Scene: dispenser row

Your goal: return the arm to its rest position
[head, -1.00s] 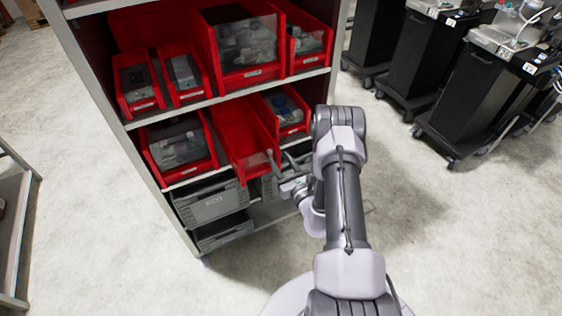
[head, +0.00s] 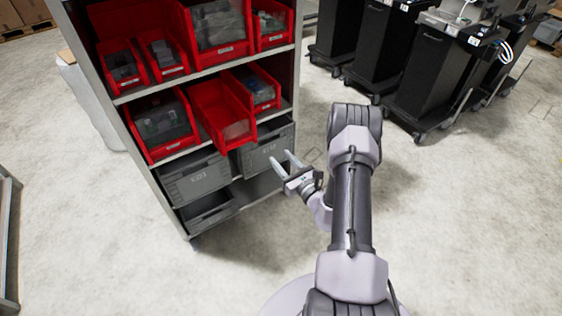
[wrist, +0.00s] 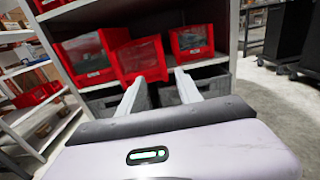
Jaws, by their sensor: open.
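My gripper (head: 283,164) is open and empty, its two fingers apart in front of the shelf's lower right side. In the wrist view my gripper (wrist: 156,88) points at the shelf with nothing between its fingers. A red bin (head: 222,110) on the middle shelf juts out past its neighbours and is tilted forward; it also shows in the wrist view (wrist: 140,60). My gripper is apart from this bin, below and to the right of it. The arm is bent, with its elbow raised at the right of the shelf.
The shelf unit (head: 119,98) holds several red bins above and grey crates (head: 195,178) below. Black carts (head: 420,85) stand at the upper right. Another rack (head: 8,240) is at the left edge. The floor (head: 460,230) right of the arm is clear.

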